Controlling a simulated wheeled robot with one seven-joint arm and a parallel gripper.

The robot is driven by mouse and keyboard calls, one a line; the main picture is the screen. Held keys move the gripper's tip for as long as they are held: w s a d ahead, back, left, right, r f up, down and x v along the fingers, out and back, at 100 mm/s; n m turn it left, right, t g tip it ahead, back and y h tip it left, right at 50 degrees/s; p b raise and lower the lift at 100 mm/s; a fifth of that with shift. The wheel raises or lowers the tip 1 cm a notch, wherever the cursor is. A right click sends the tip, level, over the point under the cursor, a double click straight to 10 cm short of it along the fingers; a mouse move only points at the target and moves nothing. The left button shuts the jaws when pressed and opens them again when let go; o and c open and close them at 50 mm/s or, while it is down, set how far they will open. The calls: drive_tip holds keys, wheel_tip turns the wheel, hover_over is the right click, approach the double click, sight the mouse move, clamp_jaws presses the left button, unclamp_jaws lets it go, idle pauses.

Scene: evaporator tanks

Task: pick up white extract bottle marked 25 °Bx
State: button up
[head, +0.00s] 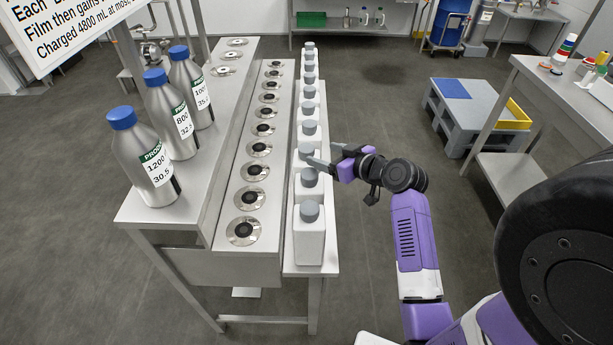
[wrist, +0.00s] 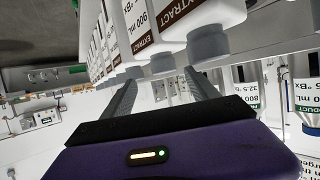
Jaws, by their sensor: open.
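Several white extract bottles with grey caps stand in a row on the narrow shelf at the bench's right side; the nearest bottle (head: 309,240) is in front. No 25 °Bx marking is readable, so I cannot tell which bottle carries it. My gripper (head: 322,158) is open at the row's right side, near the caps of the second and third bottles from the front. The upside-down wrist view shows a bottle (wrist: 185,20) with an EXTRACT label close to the fingers (wrist: 160,82), and another (wrist: 139,25) reading 900 mL. Nothing is visibly held.
Three steel bottles with blue caps, including the front one (head: 146,160), stand on the raised bench at left. A row of round ports (head: 244,231) lies beside the shelf. A grey pallet (head: 465,115) and a table (head: 560,90) stand at right. Open floor lies between.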

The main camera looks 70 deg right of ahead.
sight(307, 148)
drive_tip(key=x, duration=0.2)
drive_tip(key=p+x, duration=0.1)
drive_tip(key=x, duration=0.1)
drive_tip(key=p+x, duration=0.1)
drive_tip(key=x, duration=0.2)
drive_tip(key=shift+w+a+r, duration=0.2)
drive_tip(key=shift+w+r, duration=0.1)
drive_tip(key=shift+w, duration=0.05)
drive_tip(key=shift+w+d+f, duration=0.1)
drive_tip(key=shift+w+f, duration=0.1)
drive_tip(key=shift+c, duration=0.4)
clamp_jaws()
drive_tip(key=shift+r, duration=0.2)
